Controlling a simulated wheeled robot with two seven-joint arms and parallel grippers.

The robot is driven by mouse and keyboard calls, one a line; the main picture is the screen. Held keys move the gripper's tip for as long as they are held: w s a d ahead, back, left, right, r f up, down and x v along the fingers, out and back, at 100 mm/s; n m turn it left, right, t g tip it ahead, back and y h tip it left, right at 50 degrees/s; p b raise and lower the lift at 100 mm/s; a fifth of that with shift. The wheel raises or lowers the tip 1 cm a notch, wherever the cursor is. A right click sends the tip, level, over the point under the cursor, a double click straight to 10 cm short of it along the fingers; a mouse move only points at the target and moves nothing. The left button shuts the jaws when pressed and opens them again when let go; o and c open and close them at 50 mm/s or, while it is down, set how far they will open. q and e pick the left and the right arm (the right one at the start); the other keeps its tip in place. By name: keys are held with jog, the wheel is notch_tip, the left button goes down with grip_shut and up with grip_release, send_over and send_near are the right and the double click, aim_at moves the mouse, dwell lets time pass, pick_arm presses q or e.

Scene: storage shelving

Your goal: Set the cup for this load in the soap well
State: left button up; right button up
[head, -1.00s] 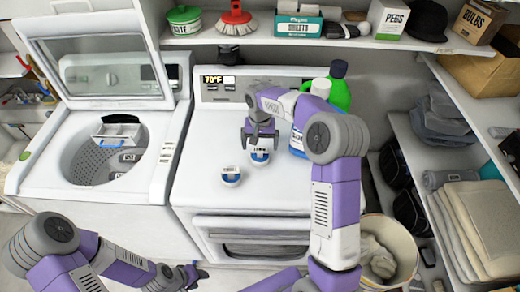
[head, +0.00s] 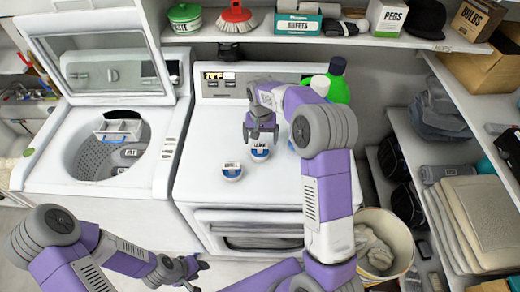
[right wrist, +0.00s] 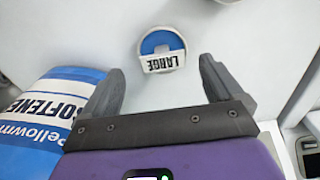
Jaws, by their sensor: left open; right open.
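Two small white cups with blue bands stand upright on the white dryer top, one nearer the front (head: 231,171) and one further back (head: 259,153). In the right wrist view a cup labelled LARGE (right wrist: 162,52) stands beyond my fingertips; it seems to be the back one. My right gripper (head: 261,133) is open and empty, just behind and above that cup; its two fingers also show in the wrist view (right wrist: 158,85). A white divided tray (head: 118,128), likely the soap well, sits at the back of the open washer drum. My left gripper (head: 192,266) is open, low in front of the machines.
A softener bottle (right wrist: 50,125) stands beside my right gripper, mostly behind my arm in the head view. The washer lid (head: 105,72) is raised. Grey laundry (head: 127,155) lies in the drum. A shelf (head: 300,40) overhangs the dryer's back.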

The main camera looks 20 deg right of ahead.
aim_at(260, 145)
jog(key=f, duration=0.6)
jog(key=shift+w, duration=0.35)
jog(key=shift+r, duration=0.15)
jog(key=c, duration=1)
